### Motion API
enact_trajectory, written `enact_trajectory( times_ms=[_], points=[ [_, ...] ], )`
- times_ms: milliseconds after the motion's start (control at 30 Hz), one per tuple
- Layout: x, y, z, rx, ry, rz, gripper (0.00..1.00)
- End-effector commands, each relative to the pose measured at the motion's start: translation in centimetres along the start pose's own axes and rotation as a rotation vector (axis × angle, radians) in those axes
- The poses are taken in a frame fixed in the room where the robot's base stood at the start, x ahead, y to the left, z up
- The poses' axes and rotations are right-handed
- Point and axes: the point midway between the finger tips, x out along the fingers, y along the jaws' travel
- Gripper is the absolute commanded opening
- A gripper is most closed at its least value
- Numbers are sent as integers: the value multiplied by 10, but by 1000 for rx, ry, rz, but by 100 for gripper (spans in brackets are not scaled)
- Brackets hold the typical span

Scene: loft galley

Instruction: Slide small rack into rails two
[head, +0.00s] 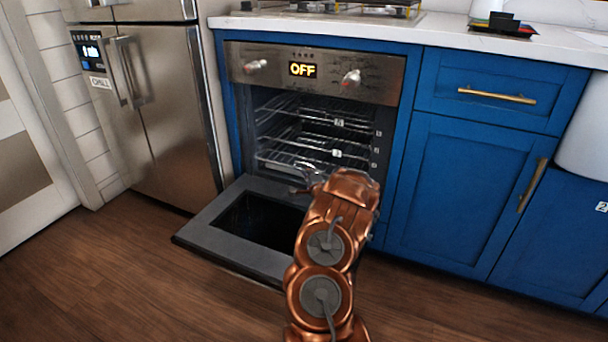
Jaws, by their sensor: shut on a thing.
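The oven (318,75) stands open, its door (215,215) folded down flat. Inside are wire racks at different heights. An upper rack (300,110) bears a small number tag at its front. A lower rack (285,158), also tagged, reaches toward the oven mouth. My gripper (305,181) is at the front of this lower rack, over the open door, and is shut on its front edge. The fingertips are small and partly hidden by my copper arm. Small number marks (376,150) run up the right side of the opening; I cannot read them surely. The lower rack's seating on its rails is unclear.
Blue cabinets (465,190) with brass handles stand close on the right. A steel fridge (150,100) is at the left. The oven display (302,69) reads OFF. Wooden floor (110,275) is clear at the front left.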

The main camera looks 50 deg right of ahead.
Motion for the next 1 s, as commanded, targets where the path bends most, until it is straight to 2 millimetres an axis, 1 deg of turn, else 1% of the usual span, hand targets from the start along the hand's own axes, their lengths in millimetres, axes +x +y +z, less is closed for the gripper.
enact_trajectory(
  times_ms=[1000],
  points=[
    [29,0,-29,-1,-1,-2,0]
  ],
)
